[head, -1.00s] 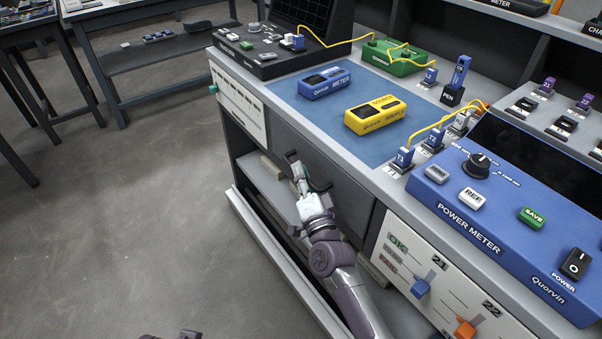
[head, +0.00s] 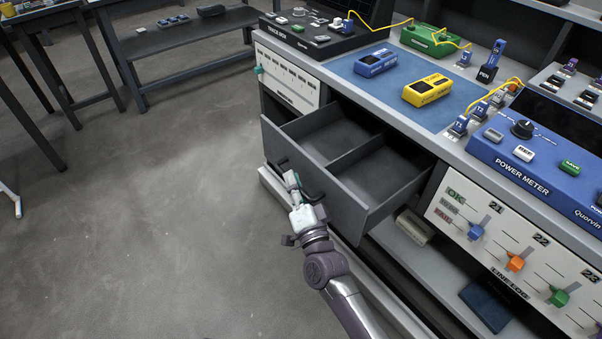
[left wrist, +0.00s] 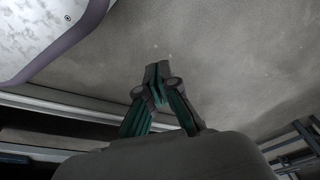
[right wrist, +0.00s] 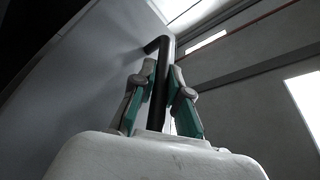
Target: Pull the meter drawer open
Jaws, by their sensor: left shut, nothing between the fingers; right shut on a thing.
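The dark grey meter drawer (head: 335,193) stands out from the bench below the blue mat in the head view. Its inside shows two empty compartments split by a divider. My right gripper (head: 292,182) is at the drawer's front. In the right wrist view my right gripper (right wrist: 163,85) is shut around the black bar handle (right wrist: 158,100), with a finger on each side of it. My left gripper (left wrist: 158,75) is shut and empty over grey floor in the left wrist view. It is out of the head view.
The bench top holds a blue meter (head: 376,62), a yellow meter (head: 427,90) and a blue power meter (head: 540,165). A panel with sliders (head: 515,240) is right of the drawer. The floor (head: 170,220) left of the drawer is clear.

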